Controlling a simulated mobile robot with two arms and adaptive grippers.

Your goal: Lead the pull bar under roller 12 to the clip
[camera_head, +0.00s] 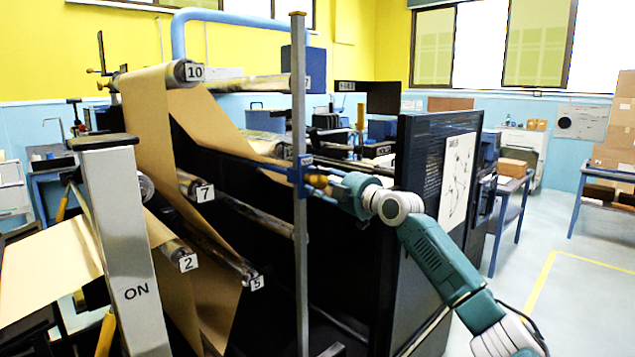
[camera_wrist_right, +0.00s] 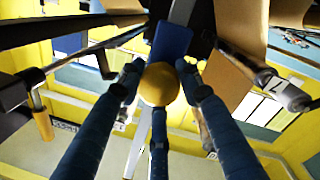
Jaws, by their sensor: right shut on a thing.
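The pull bar (camera_head: 245,157) is a thin blue bar at the lower edge of the kraft web (camera_head: 212,118), which comes down from roller 10 (camera_head: 178,74). My right gripper (camera_head: 322,183) is at the bar's near end, beside the upright grey post. In the right wrist view its fingers (camera_wrist_right: 160,75) close around a round yellow knob (camera_wrist_right: 159,86), with a blue block (camera_wrist_right: 171,42) just beyond. A small label sits on the blue piece by the post; its text is too small to read. I cannot make out roller 12 or the clip for certain. My left gripper is not in view.
Rollers 7 (camera_head: 195,189), 2 (camera_head: 180,256) and 5 (camera_head: 240,272) lie below, with kraft running between them. The grey post (camera_head: 299,90) stands in front of the web. A dark cabinet (camera_head: 425,165) stands right of it. Open floor (camera_head: 575,290) lies at far right.

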